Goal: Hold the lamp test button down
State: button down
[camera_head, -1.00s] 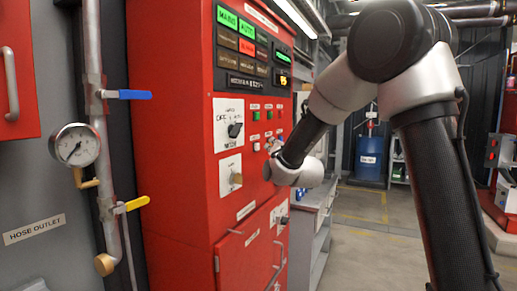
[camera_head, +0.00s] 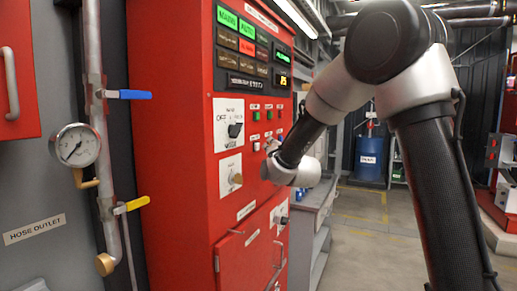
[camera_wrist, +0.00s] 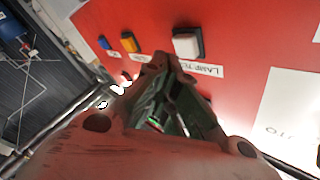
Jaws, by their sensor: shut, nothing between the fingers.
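The lamp test button is a white square cap (camera_wrist: 187,44) in a dark frame on the red panel, in the upper middle of the wrist view. Its label (camera_wrist: 203,69), partly readable as LAMP TE, is just below it. My gripper (camera_wrist: 163,62) is shut and empty, its fingertips showing just below and left of the button in the picture. The fingertips do not cover the white cap, and no contact with it shows. In the head view my gripper (camera_head: 271,149) is close to the red cabinet front; I cannot make out the button there.
An amber button (camera_wrist: 130,42) and a blue one (camera_wrist: 104,42) sit left of the lamp test button. The red cabinet (camera_head: 172,120) carries lit green and red lamps, a rotary switch (camera_head: 235,130) and a knob (camera_head: 236,179). Open floor (camera_head: 365,235) lies to the right.

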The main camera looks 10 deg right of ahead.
dwell(0.6)
jog(key=shift+w+a, duration=0.25)
jog(key=shift+a, duration=0.1)
jog(key=shift+w+a, duration=0.3)
jog(key=shift+a, duration=0.1)
dwell(0.7)
jog(key=shift+s+d, duration=0.1)
dwell(2.5)
jog(key=shift+s+d, duration=0.45)
jog(key=shift+d, duration=0.2)
jog(key=s+d, duration=0.1)
jog(key=d, duration=0.1)
jog(key=s+d, duration=0.2)
dwell(0.4)
